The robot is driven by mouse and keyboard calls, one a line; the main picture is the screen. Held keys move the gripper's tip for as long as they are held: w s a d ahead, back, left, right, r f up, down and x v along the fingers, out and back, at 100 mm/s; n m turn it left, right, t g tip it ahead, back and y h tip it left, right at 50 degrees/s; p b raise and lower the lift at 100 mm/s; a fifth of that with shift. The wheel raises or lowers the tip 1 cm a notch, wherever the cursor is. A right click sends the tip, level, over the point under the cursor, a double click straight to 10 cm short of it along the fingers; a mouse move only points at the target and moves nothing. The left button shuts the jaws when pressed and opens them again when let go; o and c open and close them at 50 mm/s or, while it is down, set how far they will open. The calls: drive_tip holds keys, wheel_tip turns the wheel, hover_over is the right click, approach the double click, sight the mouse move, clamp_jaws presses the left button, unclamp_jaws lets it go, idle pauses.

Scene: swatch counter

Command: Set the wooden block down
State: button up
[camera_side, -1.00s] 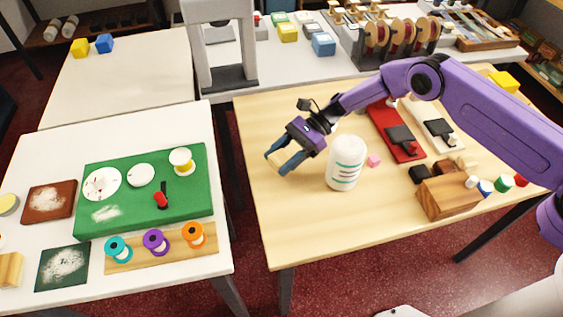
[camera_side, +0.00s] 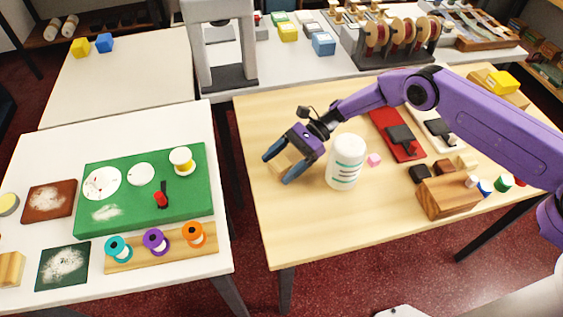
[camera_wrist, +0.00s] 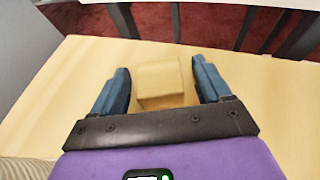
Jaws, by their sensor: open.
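The wooden block (camera_wrist: 161,84) is pale and box-shaped. In the wrist view it rests on the light wood table between my two blue fingers, with a gap on each side. In the side view the wooden block (camera_side: 283,163) shows partly between the fingers, on the table near its left side. My gripper (camera_side: 276,166) is open and low around the block. In the wrist view my gripper (camera_wrist: 160,85) has both fingers spread wide and nothing held.
A white bottle (camera_side: 345,163) stands just right of my gripper. The table's left edge is close to the block. Free table (camera_side: 300,230) lies in front.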

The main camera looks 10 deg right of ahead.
drive_tip(key=shift+r, duration=0.15)
drive_tip(key=v, duration=1.2)
drive_tip(key=shift+r, duration=0.1)
drive_tip(key=shift+s+a+r+n+h, duration=0.35)
drive_tip(key=shift+a+r+n+h, duration=0.05)
drive_tip(key=shift+n+h, duration=0.45)
drive_tip(key=s+r+n+t+h, duration=0.55)
drive_tip(key=r+n+h, duration=0.25)
drive_tip(key=r+n, duration=0.6)
drive_tip(key=s+d+r+n+h, duration=0.1)
drive_tip(key=s+d+n, duration=0.4)
drive_tip(key=s+d, duration=0.8)
drive_tip(key=s+d+r+n+h, duration=0.1)
drive_tip(key=s+d+r+n, duration=0.2)
drive_tip(key=s+d, duration=1)
drive_tip(key=s+n, duration=0.2)
drive_tip(key=s, duration=0.2)
drive_tip(key=shift+s+d+r, duration=0.2)
drive_tip(key=shift+d+r, duration=0.2)
